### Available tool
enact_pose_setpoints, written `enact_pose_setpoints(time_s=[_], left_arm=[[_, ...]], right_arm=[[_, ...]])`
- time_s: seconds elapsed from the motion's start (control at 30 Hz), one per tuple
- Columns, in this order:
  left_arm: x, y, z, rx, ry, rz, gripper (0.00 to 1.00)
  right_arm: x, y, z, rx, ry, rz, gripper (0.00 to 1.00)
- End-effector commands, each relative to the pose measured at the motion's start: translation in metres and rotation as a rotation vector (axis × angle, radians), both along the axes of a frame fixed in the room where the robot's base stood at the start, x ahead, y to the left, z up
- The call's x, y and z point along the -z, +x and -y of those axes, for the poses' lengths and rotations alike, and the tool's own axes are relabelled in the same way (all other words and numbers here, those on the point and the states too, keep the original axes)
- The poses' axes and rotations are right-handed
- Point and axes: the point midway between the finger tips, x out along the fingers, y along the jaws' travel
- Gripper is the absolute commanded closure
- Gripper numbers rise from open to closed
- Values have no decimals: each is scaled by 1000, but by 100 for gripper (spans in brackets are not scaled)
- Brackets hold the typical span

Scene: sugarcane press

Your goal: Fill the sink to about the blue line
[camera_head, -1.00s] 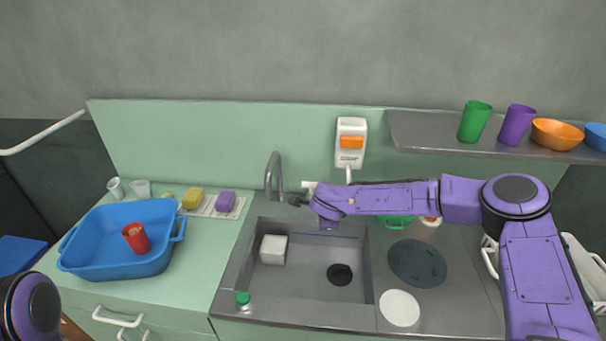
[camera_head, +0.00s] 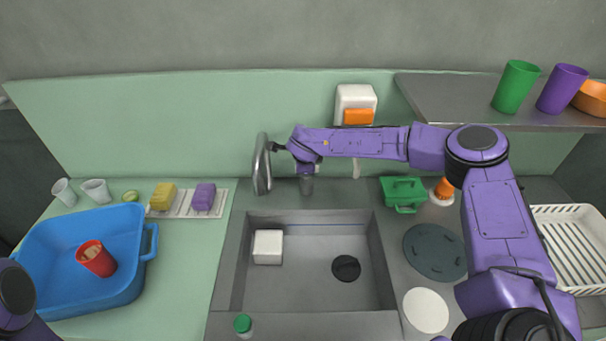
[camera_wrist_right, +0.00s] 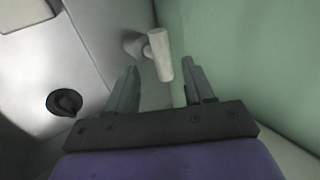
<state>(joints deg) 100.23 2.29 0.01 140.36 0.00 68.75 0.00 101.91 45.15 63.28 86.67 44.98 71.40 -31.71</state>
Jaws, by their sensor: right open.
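The grey sink (camera_head: 285,290) is in the middle of the head view, with a blue line (camera_head: 325,225) on its back inner wall. No water shows in it. A black round plug or drain (camera_head: 346,268) sits on its floor; it also shows in the wrist view (camera_wrist_right: 64,102). The grey faucet (camera_head: 262,165) stands behind the sink. My right gripper (camera_head: 276,147) points left, close to the faucet. In the wrist view my right gripper (camera_wrist_right: 158,80) is open and empty; a pale cylindrical tap part (camera_wrist_right: 160,55) lies just ahead of the fingertips. My left gripper is out of view.
A white block (camera_head: 268,246) lies in the sink. A green-capped bottle (camera_head: 243,325) stands at its front edge. A blue tub (camera_head: 90,290) with a red cup (camera_head: 96,258) is left. A dispenser (camera_head: 356,105) and shelf (camera_head: 450,95) are behind my right arm.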

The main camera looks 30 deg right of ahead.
Motion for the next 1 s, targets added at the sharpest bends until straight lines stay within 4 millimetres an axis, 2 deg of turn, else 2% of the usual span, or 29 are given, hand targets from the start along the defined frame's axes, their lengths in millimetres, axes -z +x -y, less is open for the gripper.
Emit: enact_pose_setpoints(time_s=[0.03, 0.2, 0.57, 0.7, 0.73, 1.0], left_arm=[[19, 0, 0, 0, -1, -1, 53], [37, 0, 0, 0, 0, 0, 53], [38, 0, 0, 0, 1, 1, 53], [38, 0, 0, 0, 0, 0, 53], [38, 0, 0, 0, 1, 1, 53], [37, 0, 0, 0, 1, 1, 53]], right_arm=[[21, 8, 3, 4, 0, -2, 47], [42, 26, 9, 2, 0, -6, 47], [43, 30, 14, 4, 0, -8, 47], [43, 30, 14, 4, 0, -8, 93], [44, 30, 14, 4, 0, -8, 100], [44, 30, 12, -16, -1, -8, 100]])
